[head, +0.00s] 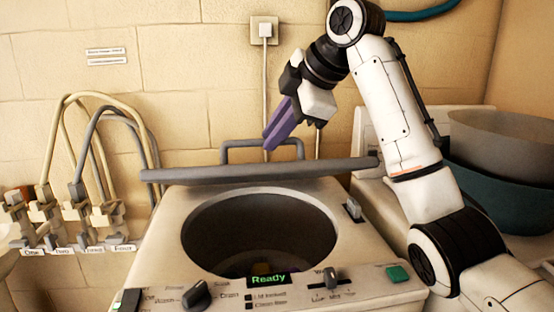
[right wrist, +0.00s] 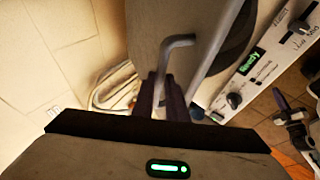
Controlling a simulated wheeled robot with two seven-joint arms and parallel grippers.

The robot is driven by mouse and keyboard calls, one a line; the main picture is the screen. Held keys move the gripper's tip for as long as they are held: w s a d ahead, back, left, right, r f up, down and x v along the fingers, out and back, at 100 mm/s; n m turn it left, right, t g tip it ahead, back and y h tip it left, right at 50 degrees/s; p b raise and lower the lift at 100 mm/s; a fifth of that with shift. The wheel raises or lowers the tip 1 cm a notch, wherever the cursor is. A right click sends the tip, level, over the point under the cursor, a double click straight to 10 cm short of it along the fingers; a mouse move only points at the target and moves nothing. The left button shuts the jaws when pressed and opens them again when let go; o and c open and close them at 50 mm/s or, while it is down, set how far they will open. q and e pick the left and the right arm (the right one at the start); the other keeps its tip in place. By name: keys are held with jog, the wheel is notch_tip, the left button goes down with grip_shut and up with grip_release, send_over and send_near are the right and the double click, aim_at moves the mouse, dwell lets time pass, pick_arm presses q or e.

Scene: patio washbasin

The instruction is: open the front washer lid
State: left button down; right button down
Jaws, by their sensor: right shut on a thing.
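The front washer (head: 160,230) has a round drum opening (head: 260,232) that is uncovered. Its grey lid (head: 255,173) stands raised behind the opening and shows almost edge-on. The lid's handle (head: 226,152) rises behind that edge; in the right wrist view the bent grey handle (right wrist: 178,40) stands out from the lid face (right wrist: 150,25). My right gripper (head: 270,143) reaches down from above, its purple fingers at the handle. In the right wrist view my fingers (right wrist: 165,95) are shut on the handle.
The control panel has a green "Ready" display (head: 268,280) and a dark knob (head: 197,294). Hoses and labelled taps (head: 75,205) are on the left. Stacked basins (head: 515,140) stand on the right. A wall socket with a cable (head: 264,31) is behind the lid.

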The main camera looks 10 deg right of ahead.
jog(key=w+r, duration=0.4)
jog(key=shift+w+r, duration=0.3)
jog(key=shift+w, duration=0.1)
jog(key=shift+d, duration=0.1)
dwell(0.5)
